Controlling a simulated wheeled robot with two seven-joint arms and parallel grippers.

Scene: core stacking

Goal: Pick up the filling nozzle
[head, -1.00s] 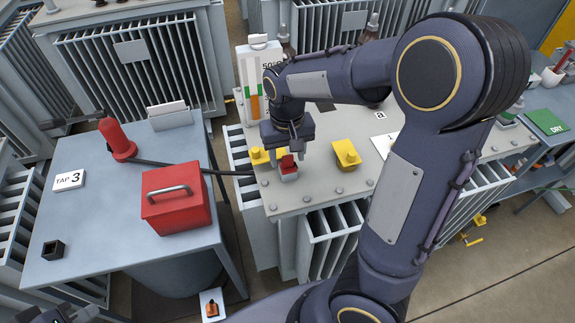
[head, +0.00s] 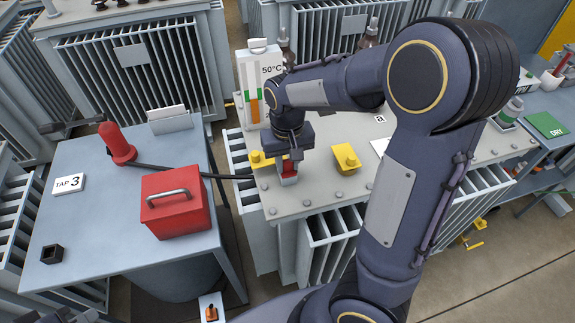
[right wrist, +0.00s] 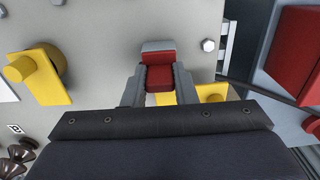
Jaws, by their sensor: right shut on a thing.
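A small red-and-grey block (head: 289,168) is at the front left of the grey transformer top. My right gripper (head: 289,163) points down over it, its fingers closed on the block's sides. The right wrist view shows the red block (right wrist: 159,77) with a grey end between both fingers (right wrist: 159,88). A red cylinder with a flange (head: 118,142) stands on the left table, with a black hose (head: 180,168) running from it toward the transformer. I cannot tell which of these is the filling nozzle. My left gripper (head: 68,316) is mostly cut off at the bottom left edge.
Yellow fittings (head: 345,157) stand either side of the block; the left one (head: 260,160) is very near my right gripper. A red toolbox (head: 175,202), a "TAP 3" sign (head: 69,184) and a small black box (head: 52,253) are on the left table. A thermometer board (head: 252,95) stands behind.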

